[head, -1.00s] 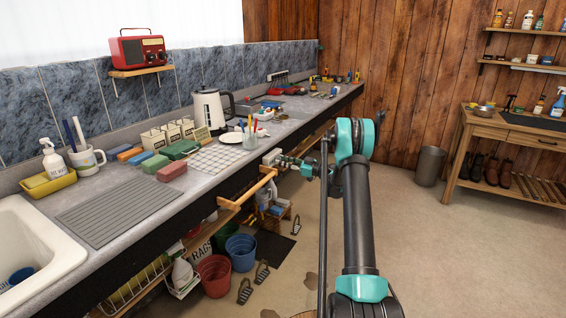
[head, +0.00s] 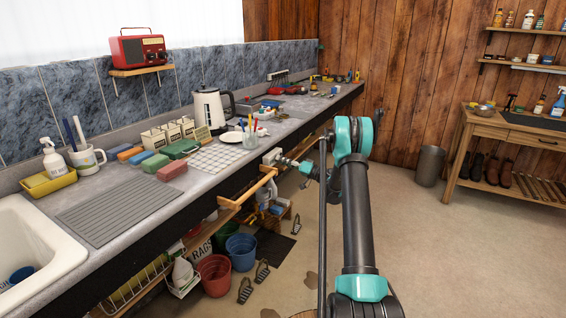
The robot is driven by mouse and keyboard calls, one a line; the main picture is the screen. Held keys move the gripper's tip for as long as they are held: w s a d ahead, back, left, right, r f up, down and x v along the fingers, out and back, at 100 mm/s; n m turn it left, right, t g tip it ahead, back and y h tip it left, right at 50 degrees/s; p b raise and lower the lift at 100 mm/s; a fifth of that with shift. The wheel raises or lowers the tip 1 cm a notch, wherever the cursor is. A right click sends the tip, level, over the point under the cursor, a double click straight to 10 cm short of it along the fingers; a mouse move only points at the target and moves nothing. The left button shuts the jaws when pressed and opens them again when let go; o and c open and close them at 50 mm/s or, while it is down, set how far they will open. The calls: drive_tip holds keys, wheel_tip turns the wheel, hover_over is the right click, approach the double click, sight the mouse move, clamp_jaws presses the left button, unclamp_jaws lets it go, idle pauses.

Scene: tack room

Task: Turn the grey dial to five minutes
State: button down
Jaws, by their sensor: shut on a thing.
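My gripper (head: 281,160) is small in the head view, at the front edge of the long counter, left of my arm's elbow. It is shut at a small pale grey fitting (head: 270,156) on the counter's front. The grey dial is at the fingertips and mostly hidden by them. Its markings and pointer are too small to read, so I cannot tell its setting.
A wooden rail (head: 250,190) juts out just below and left of my gripper. A glass with pens (head: 250,140) and a white kettle (head: 209,112) stand on the counter (head: 205,187) nearby. Buckets, including a blue one (head: 241,252), stand beneath. Open floor lies right.

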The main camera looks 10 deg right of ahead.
drive_tip(key=n, duration=1)
drive_tip(key=n+g+h, duration=0.1)
drive_tip(key=n, duration=1)
drive_tip(key=n+g, duration=0.1)
drive_tip(key=n, duration=0.9)
drive_tip(key=shift+r+h, duration=0.25)
drive_tip(key=shift+h, duration=0.05)
idle(0.6)
idle(0.4)
drive_tip(key=c, duration=1.2)
unclamp_jaws()
drive_tip(key=shift+d, duration=0.1)
